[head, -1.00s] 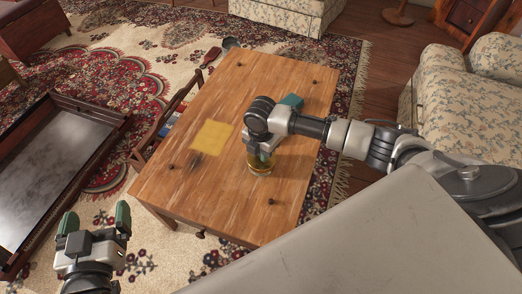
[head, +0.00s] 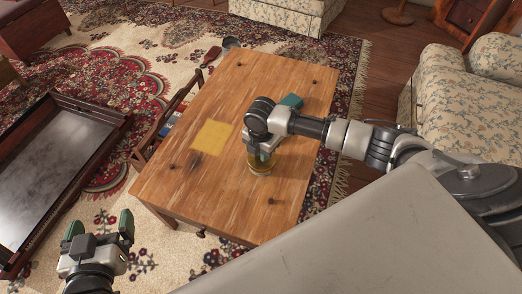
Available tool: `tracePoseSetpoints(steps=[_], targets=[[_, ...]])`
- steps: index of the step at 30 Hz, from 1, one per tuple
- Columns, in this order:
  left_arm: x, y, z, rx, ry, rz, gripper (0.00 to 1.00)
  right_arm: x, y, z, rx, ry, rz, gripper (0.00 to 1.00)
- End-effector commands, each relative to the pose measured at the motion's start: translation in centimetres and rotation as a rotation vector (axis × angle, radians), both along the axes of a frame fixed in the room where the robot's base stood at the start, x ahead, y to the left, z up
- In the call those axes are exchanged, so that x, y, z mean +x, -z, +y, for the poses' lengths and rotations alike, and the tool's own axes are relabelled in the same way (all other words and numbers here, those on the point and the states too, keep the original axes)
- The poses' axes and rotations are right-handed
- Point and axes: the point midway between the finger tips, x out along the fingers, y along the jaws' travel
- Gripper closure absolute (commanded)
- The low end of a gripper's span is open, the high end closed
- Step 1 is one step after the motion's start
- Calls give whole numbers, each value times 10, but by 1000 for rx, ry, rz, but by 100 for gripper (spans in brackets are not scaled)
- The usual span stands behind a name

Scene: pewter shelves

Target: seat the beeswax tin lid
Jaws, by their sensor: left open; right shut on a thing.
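A round amber-gold tin (head: 260,168) stands on the wooden table, near its right front part. My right gripper (head: 262,155) points down directly over the tin, shut, with its wrist hiding most of what is between its fingers. It appears to hold the tin lid, but I cannot make out the lid's edge or whether it touches the tin's rim. My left gripper (head: 100,228) is open and empty, low at the left, off the table's front left side.
The wooden table (head: 190,200) also bears a flat yellow square (head: 212,137) and a teal object (head: 291,101) behind my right wrist. A dark-framed tray-like table (head: 45,200) stands at left. A floral armchair (head: 460,100) is at right. The tabletop's left front is clear.

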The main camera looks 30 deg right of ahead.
Motion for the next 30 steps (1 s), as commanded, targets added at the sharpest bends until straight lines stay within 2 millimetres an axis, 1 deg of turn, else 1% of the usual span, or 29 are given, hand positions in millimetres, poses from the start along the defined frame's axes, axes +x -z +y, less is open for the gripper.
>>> tracePoseSetpoints(steps=[16, 30], targets=[[-1, 1, 1, 2, -1, 7, 9, 0, 0, 0, 0, 0, 0, 100], [-3, 4, 1, 9, -2, 38, 9, 0, 8, 0, 0, 0, 0, 100]])
